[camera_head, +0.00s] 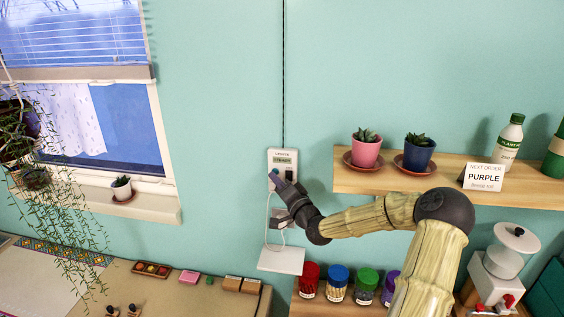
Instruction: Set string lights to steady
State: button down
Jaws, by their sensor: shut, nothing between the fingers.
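A white wall controller (283,157) for the lights hangs on the teal wall, with a small green display that appears to read "STEADY". A dark cable (284,70) runs up the wall from it. My gripper (275,175) is shut and empty, with its fingertips at the lower part of the controller, over or touching it; I cannot tell which. The fingers hide part of the controller's lower face. The string lights themselves are not visible.
A white cord hangs below to a small white shelf (281,261). A wooden shelf (400,185) at right holds potted succulents, a bottle and a "PURPLE" sign (484,177). Colored jars (337,283) stand below my arm. A workbench (190,300) is at lower left.

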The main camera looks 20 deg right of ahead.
jog(key=shift+s+a+b, duration=0.15)
jog(key=shift+s+a, duration=0.4)
jog(key=shift+s, duration=0.3)
jog(key=shift+s+a+b, duration=0.1)
jog(key=shift+s+a, duration=0.45)
jog(key=shift+s, duration=0.25)
jog(key=shift+s+a+b, duration=0.15)
jog(key=shift+s+a, duration=0.4)
jog(key=shift+s, duration=0.3)
jog(key=shift+a, duration=0.1)
jog(key=s+a+f+n+g, duration=0.3)
jog(key=a+f+n+g, duration=0.15)
jog(key=f, duration=0.25)
jog(key=s+a+f+n+g, duration=0.3)
jog(key=a+f+g, duration=0.3)
jog(key=f, duration=0.1)
jog(key=s+a+r+n+g+h+b, duration=0.1)
jog(key=s+g, duration=0.6)
jog(key=s, duration=1.3)
jog(key=n+h, duration=0.1)
jog(key=h, duration=0.1)
jog(key=shift+s+a+r+h, duration=0.3)
jog(key=shift+s+r, duration=0.05)
jog(key=shift+s, duration=0.05)
